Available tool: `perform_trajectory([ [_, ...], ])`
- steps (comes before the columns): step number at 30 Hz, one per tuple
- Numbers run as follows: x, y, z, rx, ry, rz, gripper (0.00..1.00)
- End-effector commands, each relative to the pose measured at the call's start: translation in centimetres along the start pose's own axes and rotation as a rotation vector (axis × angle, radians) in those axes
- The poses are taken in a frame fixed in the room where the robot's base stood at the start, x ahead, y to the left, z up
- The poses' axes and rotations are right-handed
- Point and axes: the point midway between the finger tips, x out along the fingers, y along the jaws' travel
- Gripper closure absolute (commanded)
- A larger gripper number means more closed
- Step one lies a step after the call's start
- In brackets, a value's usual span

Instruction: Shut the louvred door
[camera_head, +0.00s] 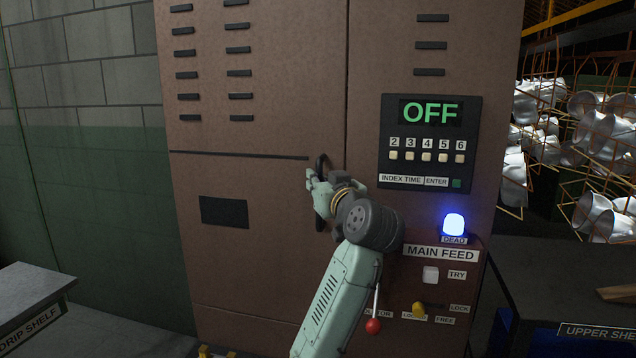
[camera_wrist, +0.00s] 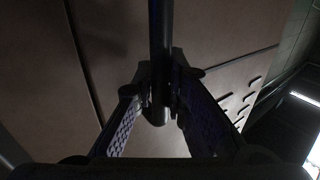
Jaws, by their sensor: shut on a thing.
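The louvred door (camera_head: 270,120) is the brown left panel of a tall cabinet, with two columns of dark slots. It looks flush or nearly flush with the panel on its right; I cannot tell whether a small gap remains. A dark upright bar handle (camera_head: 321,163) sits near its right edge. My gripper (camera_head: 319,187) is shut on this handle, reaching in from the lower right. In the wrist view, the handle (camera_wrist: 160,40) runs down between my fingers (camera_wrist: 160,105), with the door (camera_wrist: 215,35) behind it. My gripper hides the handle's middle in the head view.
The right panel carries an OFF display (camera_head: 431,112), a glowing blue lamp (camera_head: 454,226) and a red-knobbed lever (camera_head: 374,325), close to my arm. A drip shelf (camera_head: 30,290) stands at left, an upper shelf (camera_head: 585,300) at right. Wire racks of shiny pots (camera_head: 600,130) hang behind.

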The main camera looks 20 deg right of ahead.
Motion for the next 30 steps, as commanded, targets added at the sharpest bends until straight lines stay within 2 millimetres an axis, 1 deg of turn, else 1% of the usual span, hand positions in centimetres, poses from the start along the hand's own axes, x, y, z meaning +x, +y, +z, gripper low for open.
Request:
perform_trajectory([
  [1, 0.1, 0.5, -0.1, 0.005, 0.002, 0.011, 1.00],
  [6, 0.1, 0.6, -0.1, 0.005, 0.001, 0.012, 1.00],
  [7, 0.1, 0.6, 0.0, 0.005, 0.001, 0.013, 0.87],
  [16, 0.1, 0.4, 0.0, 0.004, -0.001, 0.010, 0.67],
  [26, 0.0, 0.3, 0.0, 0.003, -0.001, 0.007, 0.67],
  [29, -0.7, 0.3, 0.0, 0.002, 0.000, 0.008, 0.67],
  [30, -1.1, 0.4, 0.0, 0.001, 0.001, 0.009, 0.67],
])
